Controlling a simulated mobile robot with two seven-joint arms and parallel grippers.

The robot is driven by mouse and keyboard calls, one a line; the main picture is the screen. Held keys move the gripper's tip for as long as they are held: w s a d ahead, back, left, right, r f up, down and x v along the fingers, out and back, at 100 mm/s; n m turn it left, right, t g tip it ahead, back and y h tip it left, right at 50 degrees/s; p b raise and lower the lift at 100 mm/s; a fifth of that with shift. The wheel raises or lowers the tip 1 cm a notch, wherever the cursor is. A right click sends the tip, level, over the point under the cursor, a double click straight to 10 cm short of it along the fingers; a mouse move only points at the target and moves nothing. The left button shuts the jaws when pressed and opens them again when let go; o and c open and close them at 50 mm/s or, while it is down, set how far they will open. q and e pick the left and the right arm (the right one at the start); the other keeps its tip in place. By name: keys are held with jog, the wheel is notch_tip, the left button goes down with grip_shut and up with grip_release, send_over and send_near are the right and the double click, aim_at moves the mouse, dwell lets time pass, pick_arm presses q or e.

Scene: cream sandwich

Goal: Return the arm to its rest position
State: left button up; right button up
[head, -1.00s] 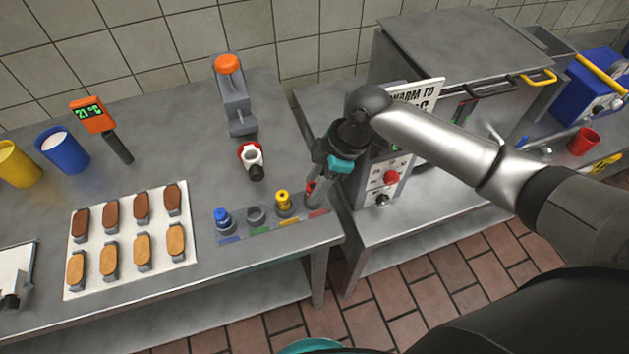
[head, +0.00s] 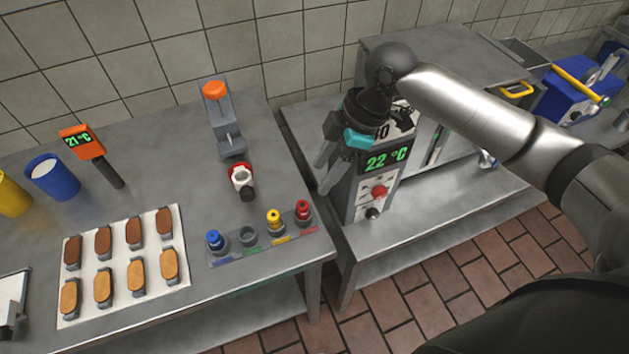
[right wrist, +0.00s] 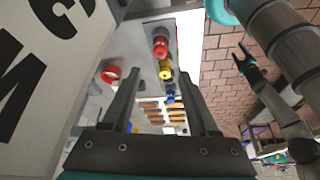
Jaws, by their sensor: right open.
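My right gripper (head: 324,166) is open and empty in the head view. It hangs in front of the grey machine with the green 22 °C display, above and to the right of the coloured rack (head: 264,251). In the right wrist view its two fingers (right wrist: 160,72) stand apart with nothing between them. The red-topped piece (head: 302,210) stands upright at the rack's right end, apart from the gripper. My left gripper is outside the head view; a dark gripper (right wrist: 243,58) with parted fingers shows in the right wrist view, apparently my left one.
The grey machine (head: 372,190) stands close to my right gripper. The left table holds a white tray (head: 66,317) of several biscuits, a blue cup (head: 55,180), an orange thermometer (head: 83,143) and an orange-topped stand (head: 224,120). A floor gap separates the tables.

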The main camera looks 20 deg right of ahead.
jog(key=shift+v, duration=0.75)
